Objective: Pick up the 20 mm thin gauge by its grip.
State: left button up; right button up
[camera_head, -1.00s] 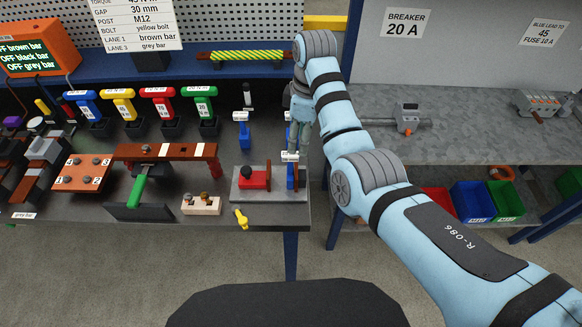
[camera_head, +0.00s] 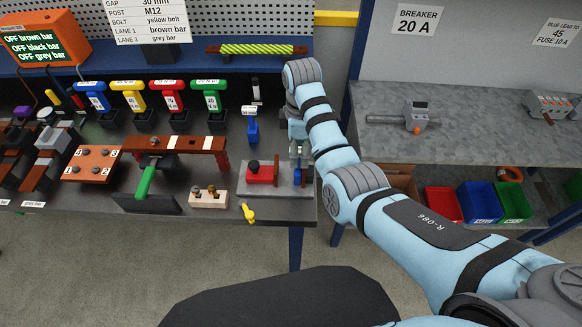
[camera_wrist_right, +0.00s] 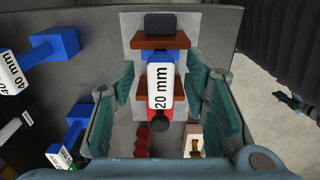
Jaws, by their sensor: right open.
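The 20 mm gauge (camera_wrist_right: 163,82) has a white label reading "20 mm" and blue parts beside it. It stands in a grey fixture (camera_wrist_right: 204,22) with reddish-brown bars. In the head view the gauge (camera_head: 299,174) is a small blue piece at the bench's right end, its top hidden by my gripper. My right gripper (camera_head: 299,150) points down over it. In the right wrist view, the teal finger pads of my right gripper (camera_wrist_right: 162,108) are wide apart on either side of the label.
A red block with a black knob (camera_head: 260,172) sits beside the gauge. A yellow key-like piece (camera_head: 249,213) lies at the front edge. A grey shelf (camera_head: 470,140) stands to the right.

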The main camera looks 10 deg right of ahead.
grip_shut()
jog(key=shift+a, duration=0.1)
jog(key=shift+r, duration=0.2)
